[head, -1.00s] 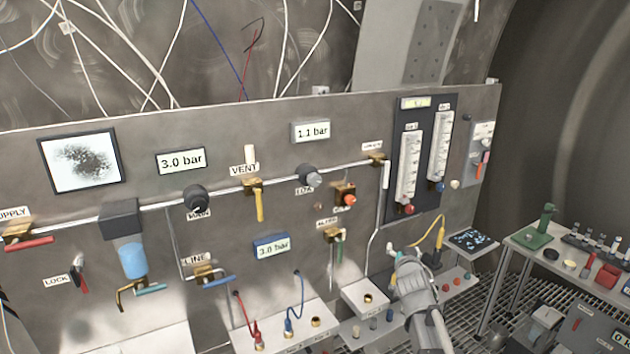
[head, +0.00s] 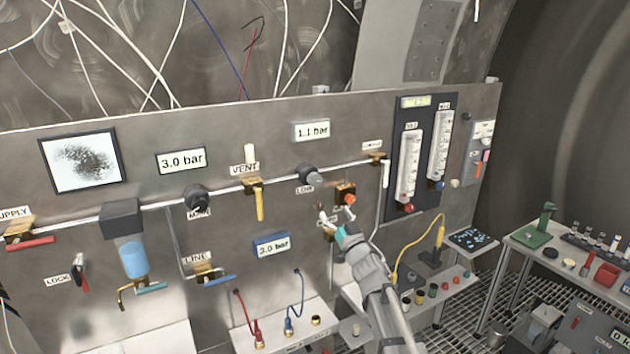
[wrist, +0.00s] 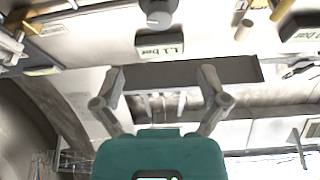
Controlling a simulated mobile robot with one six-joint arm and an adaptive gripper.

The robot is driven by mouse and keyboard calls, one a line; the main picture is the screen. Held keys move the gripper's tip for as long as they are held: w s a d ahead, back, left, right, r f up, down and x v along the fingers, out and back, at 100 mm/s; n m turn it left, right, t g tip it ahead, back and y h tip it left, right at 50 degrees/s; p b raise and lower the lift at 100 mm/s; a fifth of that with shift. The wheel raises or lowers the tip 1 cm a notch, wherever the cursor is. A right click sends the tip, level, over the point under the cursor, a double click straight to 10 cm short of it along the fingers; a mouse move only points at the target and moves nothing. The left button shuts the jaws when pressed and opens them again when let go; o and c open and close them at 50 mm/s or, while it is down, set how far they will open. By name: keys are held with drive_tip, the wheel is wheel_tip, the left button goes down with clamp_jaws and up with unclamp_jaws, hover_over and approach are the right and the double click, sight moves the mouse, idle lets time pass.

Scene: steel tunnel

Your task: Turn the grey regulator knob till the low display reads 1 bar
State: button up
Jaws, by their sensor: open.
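The grey regulator knob (head: 311,176) labelled LOW is on the pipe of the panel. It also shows at the top of the wrist view (wrist: 157,13). The low display (head: 311,131) above it reads 1.1 bar, and it appears upside down in the wrist view (wrist: 160,46). My gripper (head: 325,217) is below the knob in the head view, in front of the panel. In the wrist view its fingers (wrist: 160,78) are spread with nothing between them. It is apart from the knob.
The dark MAIN knob (head: 197,198) is farther left, under a 3.0 bar display (head: 180,161). Flow tubes (head: 410,165) stand on the right.

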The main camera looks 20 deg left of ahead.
sight(316, 182)
drive_tip(key=shift+w, duration=0.1)
drive_tip(key=p+x, duration=0.5)
drive_tip(key=x, duration=0.8)
drive_tip(key=shift+w+a+r, duration=0.2)
drive_tip(key=c, duration=1.1)
drive_tip(key=shift+n+g+y, duration=0.4)
drive_tip(key=shift+n+g, duration=0.1)
drive_tip(key=shift+n, duration=0.7)
drive_tip(key=shift+c, duration=0.2)
drive_tip(key=o, duration=1.1)
drive_tip(key=shift+o, duration=0.2)
drive_tip(key=shift+m, duration=0.5)
